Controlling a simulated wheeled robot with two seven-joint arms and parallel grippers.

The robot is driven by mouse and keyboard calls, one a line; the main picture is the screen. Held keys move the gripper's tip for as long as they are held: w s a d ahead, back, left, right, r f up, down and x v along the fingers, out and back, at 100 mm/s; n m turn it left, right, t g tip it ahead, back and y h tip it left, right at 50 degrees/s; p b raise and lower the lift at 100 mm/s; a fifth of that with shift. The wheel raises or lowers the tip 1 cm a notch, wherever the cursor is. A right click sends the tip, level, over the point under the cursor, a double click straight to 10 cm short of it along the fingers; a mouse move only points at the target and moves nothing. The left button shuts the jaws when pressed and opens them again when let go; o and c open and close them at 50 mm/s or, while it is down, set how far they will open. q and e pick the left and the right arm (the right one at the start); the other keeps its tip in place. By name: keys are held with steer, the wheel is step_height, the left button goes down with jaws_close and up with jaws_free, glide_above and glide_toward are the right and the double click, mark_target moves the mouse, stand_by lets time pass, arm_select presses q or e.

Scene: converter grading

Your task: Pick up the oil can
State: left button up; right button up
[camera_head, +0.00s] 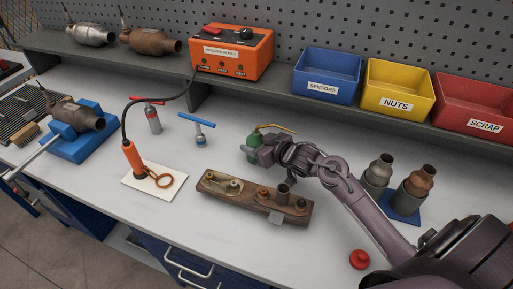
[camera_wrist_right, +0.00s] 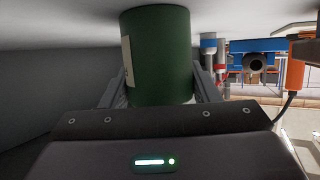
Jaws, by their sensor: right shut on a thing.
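The oil can (camera_head: 253,141) is green with a thin yellow spout and stands on the white bench right of centre in the head view. My right gripper (camera_head: 255,152) reaches it from the right and is shut on it. In the right wrist view the green body of the oil can (camera_wrist_right: 160,55) is between the two fingers of my right gripper (camera_wrist_right: 158,90). The head view shows the can at or very near the bench top; its base is partly hidden by the gripper. My left gripper is not in view.
Converters (camera_head: 414,185) stand right of my arm. Bins (camera_head: 327,76) line the back shelf. A red knob (camera_head: 359,259) lies at the front.

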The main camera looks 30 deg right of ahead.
steer(key=shift+c, duration=1.2)
steer(key=shift+r, duration=0.2)
